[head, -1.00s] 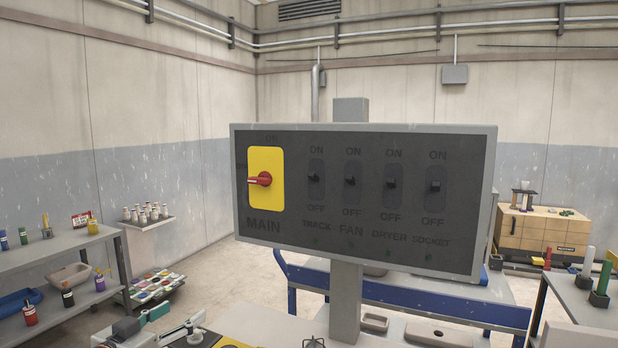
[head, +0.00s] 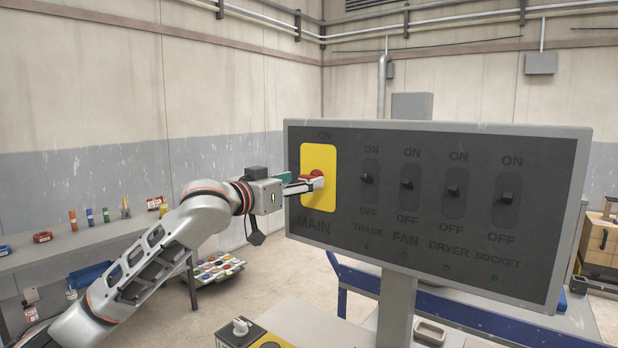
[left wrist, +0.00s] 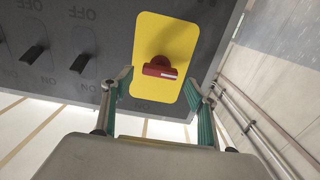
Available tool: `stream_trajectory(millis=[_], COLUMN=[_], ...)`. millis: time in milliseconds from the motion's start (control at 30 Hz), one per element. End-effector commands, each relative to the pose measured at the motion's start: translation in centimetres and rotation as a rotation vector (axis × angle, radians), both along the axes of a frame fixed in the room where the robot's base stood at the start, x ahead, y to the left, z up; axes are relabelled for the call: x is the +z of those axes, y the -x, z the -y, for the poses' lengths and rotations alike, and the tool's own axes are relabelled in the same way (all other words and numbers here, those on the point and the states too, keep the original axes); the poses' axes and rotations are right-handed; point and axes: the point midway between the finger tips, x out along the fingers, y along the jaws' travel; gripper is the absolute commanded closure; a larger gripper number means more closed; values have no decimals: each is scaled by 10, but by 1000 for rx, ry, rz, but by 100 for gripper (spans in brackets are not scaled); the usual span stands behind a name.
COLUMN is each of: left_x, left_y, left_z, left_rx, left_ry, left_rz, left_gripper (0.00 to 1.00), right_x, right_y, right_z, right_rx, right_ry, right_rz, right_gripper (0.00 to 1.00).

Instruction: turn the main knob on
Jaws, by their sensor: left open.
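The main knob (head: 313,178) is a red rotary handle on a yellow plate (head: 319,158) at the left end of the dark switch panel (head: 400,235). In the left wrist view the knob (left wrist: 161,68) lies crosswise, its white mark toward the right; that view shows the panel lettering upside down. My left gripper (head: 303,184) reaches the plate from the left and partly covers the knob in the head view. In the left wrist view its open green-padded fingers (left wrist: 158,92) stand on either side of the knob, with no clear contact. My right gripper is out of view.
Black switches labelled TRACK (head: 368,178), FAN (head: 407,184), DRYER (head: 453,191) and SOCKET (head: 506,198) sit to the knob's right. A post (head: 396,305) holds the panel. A shelf (head: 85,238) with small bottles stands at left.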

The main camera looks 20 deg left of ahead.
Motion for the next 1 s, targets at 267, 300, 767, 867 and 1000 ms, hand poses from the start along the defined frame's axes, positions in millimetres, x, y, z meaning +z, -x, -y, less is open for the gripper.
stream_trajectory(millis=[267, 300, 767, 867, 1000], left_x=[1, 0, 0, 0, 0], left_y=[-26, -27, -28, -27, -27], left_z=[10, 10, 10, 10, 10], left_rx=[-1, 0, 0, 0, 0], left_ry=[0, 0, -1, -2, -13], left_rz=[1, 1, 1, 2, 5], left_gripper=[42, 42, 80, 80, 80], right_x=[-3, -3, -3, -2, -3], right_y=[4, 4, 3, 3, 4], right_z=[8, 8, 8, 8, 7], right_rx=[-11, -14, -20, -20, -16], right_ry=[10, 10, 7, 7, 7], right_rz=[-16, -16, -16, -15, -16], right_gripper=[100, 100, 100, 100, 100])
